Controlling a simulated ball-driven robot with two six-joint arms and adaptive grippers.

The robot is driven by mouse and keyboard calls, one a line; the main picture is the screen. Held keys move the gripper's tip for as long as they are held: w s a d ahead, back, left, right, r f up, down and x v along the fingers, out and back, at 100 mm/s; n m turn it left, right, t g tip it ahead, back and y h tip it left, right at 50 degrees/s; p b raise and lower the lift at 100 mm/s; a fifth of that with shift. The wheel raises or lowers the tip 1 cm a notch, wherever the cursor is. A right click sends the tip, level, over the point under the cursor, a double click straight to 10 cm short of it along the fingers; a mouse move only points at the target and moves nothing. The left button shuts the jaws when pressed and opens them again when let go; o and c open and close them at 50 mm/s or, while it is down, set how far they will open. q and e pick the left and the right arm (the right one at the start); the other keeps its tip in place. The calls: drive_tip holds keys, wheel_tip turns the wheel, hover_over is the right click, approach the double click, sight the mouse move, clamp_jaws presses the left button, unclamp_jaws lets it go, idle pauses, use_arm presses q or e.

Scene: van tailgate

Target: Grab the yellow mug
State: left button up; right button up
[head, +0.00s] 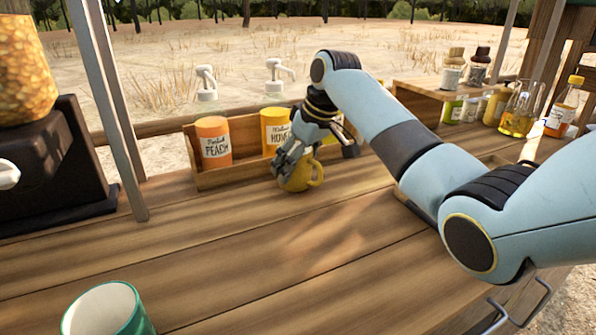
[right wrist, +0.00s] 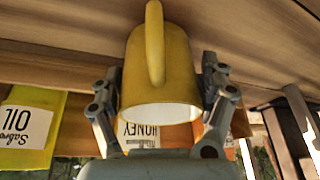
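The yellow mug (head: 297,179) stands on the wooden counter (head: 250,260) in front of the wooden condiment rack, its handle to the right. My right gripper (head: 291,160) reaches down over it and hides part of its rim. In the right wrist view the mug (right wrist: 165,75) fills the space between the two fingers of the gripper (right wrist: 162,75), one on each side, its open rim towards the gripper. The fingers are very close to its walls; I cannot tell whether they press on it. My left gripper is not in view.
The rack (head: 240,170) with a peach container (head: 213,142) and a honey container (head: 276,130) stands just behind the mug. A green mug (head: 105,310) is at the front left, a dark dispenser (head: 50,165) at the left. Bottles (head: 563,107) stand at the right. The middle counter is clear.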

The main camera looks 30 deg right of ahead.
drive_tip(key=c, duration=0.3)
drive_tip(key=shift+c, duration=0.2)
